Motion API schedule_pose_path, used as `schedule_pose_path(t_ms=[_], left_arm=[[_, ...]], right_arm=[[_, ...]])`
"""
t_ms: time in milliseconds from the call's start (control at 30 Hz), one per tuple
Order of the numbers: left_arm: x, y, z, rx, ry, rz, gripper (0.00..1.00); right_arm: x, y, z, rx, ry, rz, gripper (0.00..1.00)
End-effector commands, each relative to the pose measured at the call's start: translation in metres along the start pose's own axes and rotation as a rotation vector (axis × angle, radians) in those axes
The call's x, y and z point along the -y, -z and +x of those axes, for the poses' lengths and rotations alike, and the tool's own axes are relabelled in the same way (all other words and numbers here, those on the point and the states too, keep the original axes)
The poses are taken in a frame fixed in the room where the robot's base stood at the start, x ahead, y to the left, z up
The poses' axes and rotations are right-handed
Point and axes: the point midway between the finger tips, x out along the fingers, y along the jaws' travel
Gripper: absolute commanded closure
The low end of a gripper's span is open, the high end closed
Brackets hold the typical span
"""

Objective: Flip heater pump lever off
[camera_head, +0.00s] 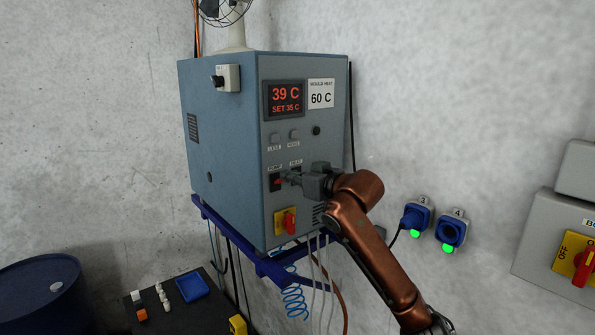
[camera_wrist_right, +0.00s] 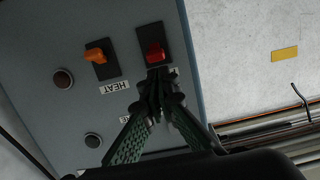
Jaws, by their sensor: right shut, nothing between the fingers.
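The blue-grey heater cabinet (camera_head: 225,150) stands on a blue bracket. Its pump switch (camera_head: 275,183) has a red lever, which shows in the right wrist view as the red lever (camera_wrist_right: 155,53) on a black plate. The orange heat lever (camera_wrist_right: 96,56) is beside it, above its HEAT label. My right gripper (camera_head: 288,177) is shut and empty at the switches. In the right wrist view its fingertips (camera_wrist_right: 156,80) are just below the red lever and cover most of its label. I cannot tell if they touch the lever. My left gripper is out of view.
The display (camera_head: 285,97) reads 39 C, set 35 C; the card (camera_head: 321,93) reads 60 C. A red-and-yellow rotary switch (camera_head: 286,221) is below the pump switch. Wall sockets (camera_head: 450,232) are at right. A blue drum (camera_head: 40,290) and dark table (camera_head: 195,310) are at lower left.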

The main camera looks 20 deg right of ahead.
Motion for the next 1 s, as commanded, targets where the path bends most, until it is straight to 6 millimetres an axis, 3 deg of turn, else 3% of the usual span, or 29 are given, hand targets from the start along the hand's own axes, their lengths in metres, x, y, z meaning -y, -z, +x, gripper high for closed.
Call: schedule_pose_path(t_ms=[100, 300, 667, 1000], left_arm=[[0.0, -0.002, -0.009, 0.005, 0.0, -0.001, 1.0], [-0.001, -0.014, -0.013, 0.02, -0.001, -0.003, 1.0], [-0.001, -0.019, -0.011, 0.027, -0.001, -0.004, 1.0], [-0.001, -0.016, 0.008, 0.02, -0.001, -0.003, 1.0]], right_arm=[[0.0, 0.002, 0.014, 0.001, 0.001, 0.002, 1.0], [0.0, 0.0, 0.024, 0.0, 0.0, -0.001, 1.0], [-0.001, -0.001, 0.024, -0.004, -0.001, 0.0, 1.0], [-0.012, -0.007, 0.014, -0.097, -0.017, 0.003, 1.0]])
